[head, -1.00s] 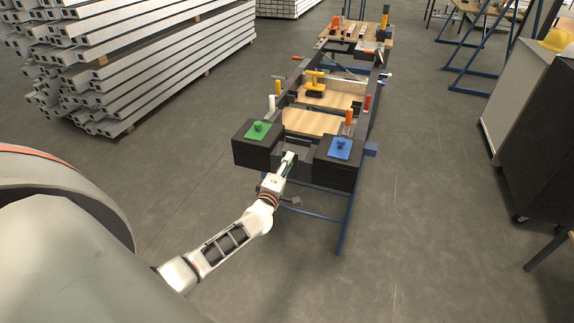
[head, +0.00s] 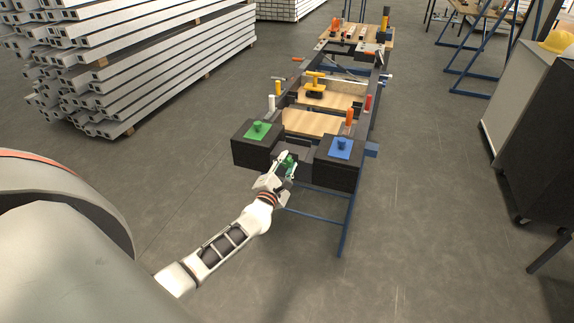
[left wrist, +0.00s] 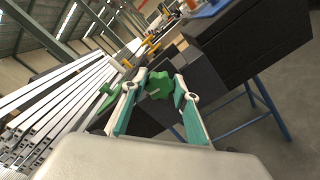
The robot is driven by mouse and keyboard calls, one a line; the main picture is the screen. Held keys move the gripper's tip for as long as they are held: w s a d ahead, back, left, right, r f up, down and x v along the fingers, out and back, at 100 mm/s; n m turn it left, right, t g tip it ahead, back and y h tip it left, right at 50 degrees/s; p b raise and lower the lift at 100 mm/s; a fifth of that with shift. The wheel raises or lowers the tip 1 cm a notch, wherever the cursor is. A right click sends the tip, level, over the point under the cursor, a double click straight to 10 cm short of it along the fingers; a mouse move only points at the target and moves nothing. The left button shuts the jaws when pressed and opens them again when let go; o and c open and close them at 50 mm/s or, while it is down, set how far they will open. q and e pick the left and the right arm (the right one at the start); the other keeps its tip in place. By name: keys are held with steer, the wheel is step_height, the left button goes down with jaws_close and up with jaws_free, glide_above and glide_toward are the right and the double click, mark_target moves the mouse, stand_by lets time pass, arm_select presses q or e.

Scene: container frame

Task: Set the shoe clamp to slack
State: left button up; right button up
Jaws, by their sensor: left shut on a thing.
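A green lobed knob (left wrist: 159,85), which looks like the shoe clamp's handle, faces me at the near end of the dark frame. In the head view the knob (head: 289,162) sits in the gap between two black blocks. My left gripper (head: 286,160) reaches it from the front. In the left wrist view the fingers of my left gripper (left wrist: 160,88) lie on both sides of the knob and are shut on it. The clamp's shoe behind the knob is hidden. My right gripper is not in view.
The left black block (head: 254,152) carries a green plate and peg, the right black block (head: 336,172) a blue plate and peg. Stacked metal profiles (head: 130,70) stand left.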

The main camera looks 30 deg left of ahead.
arm_select(q)
steer(key=shift+n, duration=0.5)
steer(key=o, duration=1.1)
steer(key=shift+s, duration=0.1)
steer(key=v, duration=1.1)
steer(key=shift+s+d, duration=0.2)
steer(key=shift+s, duration=0.2)
